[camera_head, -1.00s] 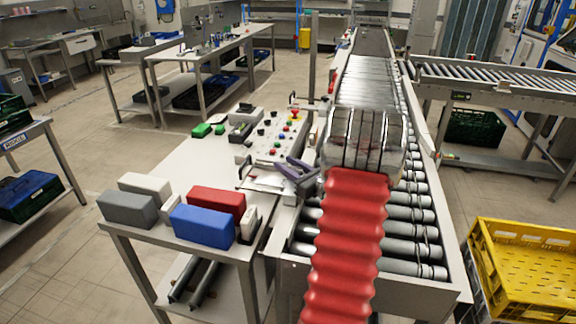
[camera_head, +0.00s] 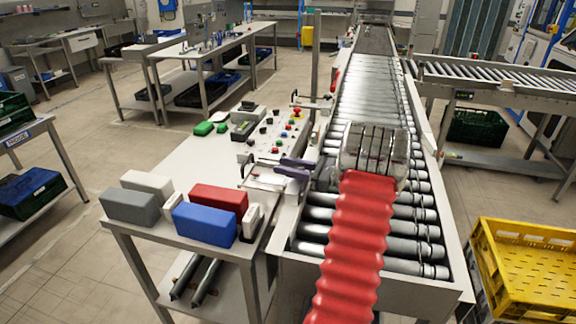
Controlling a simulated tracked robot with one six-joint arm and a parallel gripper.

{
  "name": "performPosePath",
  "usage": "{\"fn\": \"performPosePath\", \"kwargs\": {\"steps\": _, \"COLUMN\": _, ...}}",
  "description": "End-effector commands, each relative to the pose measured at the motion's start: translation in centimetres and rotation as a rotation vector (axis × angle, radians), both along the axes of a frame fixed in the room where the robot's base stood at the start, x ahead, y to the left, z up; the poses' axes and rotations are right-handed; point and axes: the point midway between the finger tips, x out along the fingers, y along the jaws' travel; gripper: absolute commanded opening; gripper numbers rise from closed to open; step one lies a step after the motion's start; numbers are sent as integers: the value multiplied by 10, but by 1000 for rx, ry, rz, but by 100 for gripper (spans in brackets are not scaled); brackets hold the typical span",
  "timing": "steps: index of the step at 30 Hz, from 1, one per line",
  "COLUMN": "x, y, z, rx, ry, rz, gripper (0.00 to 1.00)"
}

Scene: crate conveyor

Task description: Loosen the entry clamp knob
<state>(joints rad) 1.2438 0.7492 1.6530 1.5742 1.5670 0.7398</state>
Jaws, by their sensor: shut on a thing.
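My gripper (camera_head: 282,169) is at the left edge of the roller conveyor, left of my shiny wrist. Its purple-grey fingers are shut on the entry clamp knob, which is mostly hidden between them. The entry clamp (camera_head: 262,182) is a light metal piece at the conveyor's near left side, beside the table. Whether the knob has loosened cannot be told at this size.
The conveyor (camera_head: 425,232) runs away from me, with no crate visible on its near rollers. Blue (camera_head: 204,225) and red (camera_head: 218,198) blocks stand on the near table. A yellow crate (camera_head: 530,236) is at right.

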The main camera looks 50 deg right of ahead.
Motion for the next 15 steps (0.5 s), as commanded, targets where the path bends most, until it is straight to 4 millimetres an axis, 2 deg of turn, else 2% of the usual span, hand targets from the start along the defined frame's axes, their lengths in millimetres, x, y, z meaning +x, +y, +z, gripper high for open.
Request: {"fn": "performPosePath", "kwargs": {"steps": 15, "x": -8, "y": 10, "z": -1, "rx": -2, "ry": 0, "rz": 379, "gripper": 10}}
